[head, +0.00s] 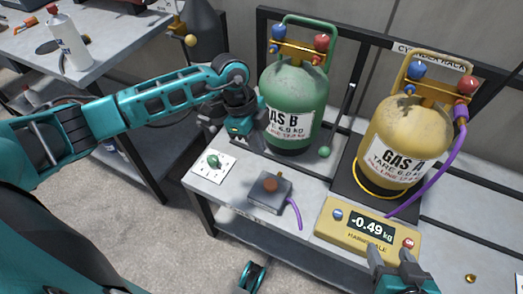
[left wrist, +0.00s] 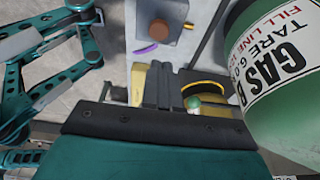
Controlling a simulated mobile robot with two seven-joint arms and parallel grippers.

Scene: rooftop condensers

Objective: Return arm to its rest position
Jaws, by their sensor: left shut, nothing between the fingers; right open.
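My left arm (head: 165,98) reaches in from the left, its teal links bent over the bench. My left gripper (head: 257,130) points down just left of the green GAS B cylinder (head: 290,100). In the left wrist view its fingers (left wrist: 158,84) are shut together with nothing between them, and GAS B (left wrist: 285,95) fills the right side. I cannot tell whether the gripper touches the cylinder. My right gripper (head: 393,262) is at the bottom edge of the head view, in front of the yellow scale (head: 345,238). It is open, and part of it is cut off.
The yellow GAS A cylinder (head: 405,135) stands behind the scale, with a purple hose (head: 440,178). A grey box (head: 270,190) with an orange knob and a white plate (head: 203,172) with a green knob lie on the bench. A side table (head: 110,45) is at upper left.

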